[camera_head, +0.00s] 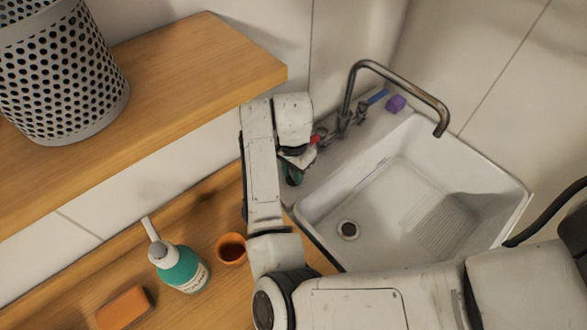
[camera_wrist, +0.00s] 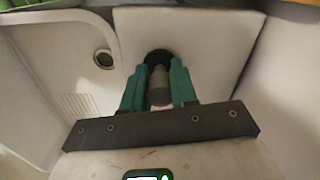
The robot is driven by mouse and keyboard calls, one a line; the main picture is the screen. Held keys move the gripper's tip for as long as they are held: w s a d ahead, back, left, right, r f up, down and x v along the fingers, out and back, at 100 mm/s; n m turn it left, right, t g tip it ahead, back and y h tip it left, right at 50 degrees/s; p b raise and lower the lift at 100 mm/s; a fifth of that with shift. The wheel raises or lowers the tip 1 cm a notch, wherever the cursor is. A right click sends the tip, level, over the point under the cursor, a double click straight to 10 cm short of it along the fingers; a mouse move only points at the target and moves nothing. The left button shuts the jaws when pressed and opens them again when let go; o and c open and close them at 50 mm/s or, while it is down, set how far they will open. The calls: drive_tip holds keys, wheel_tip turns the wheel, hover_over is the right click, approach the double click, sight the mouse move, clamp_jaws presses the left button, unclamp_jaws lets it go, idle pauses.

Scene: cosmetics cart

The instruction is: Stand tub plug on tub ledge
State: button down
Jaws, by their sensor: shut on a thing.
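In the wrist view my gripper (camera_wrist: 159,70) is shut on the tub plug (camera_wrist: 158,88), a grey cylinder with a dark round part at its far end, between the teal fingers. The tub ledge (camera_wrist: 205,30) is the pale flat surface behind it, beside the basin. I cannot tell whether the plug touches the ledge. In the head view my gripper (camera_head: 293,174) points down over the left end of the ledge (camera_head: 330,162), and my arm and wrist hide the plug. The white tub (camera_head: 385,190) lies to the right, its drain (camera_head: 348,230) uncovered.
A metal tap (camera_head: 395,72) with red and blue handles stands on the ledge, close right of my gripper. A purple block (camera_head: 397,103) is farther along. A wooden shelf (camera_head: 190,65) is upper left. A teal bottle (camera_head: 183,268), orange cup (camera_head: 232,248) and orange block (camera_head: 124,308) are lower left.

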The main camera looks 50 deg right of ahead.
drive_tip(key=shift+f, duration=0.2)
drive_tip(key=c, duration=0.9)
unclamp_jaws()
drive_tip(key=shift+r, duration=0.1)
wheel_tip(320, 180, up, 12)
drive_tip(key=shift+r, duration=0.15)
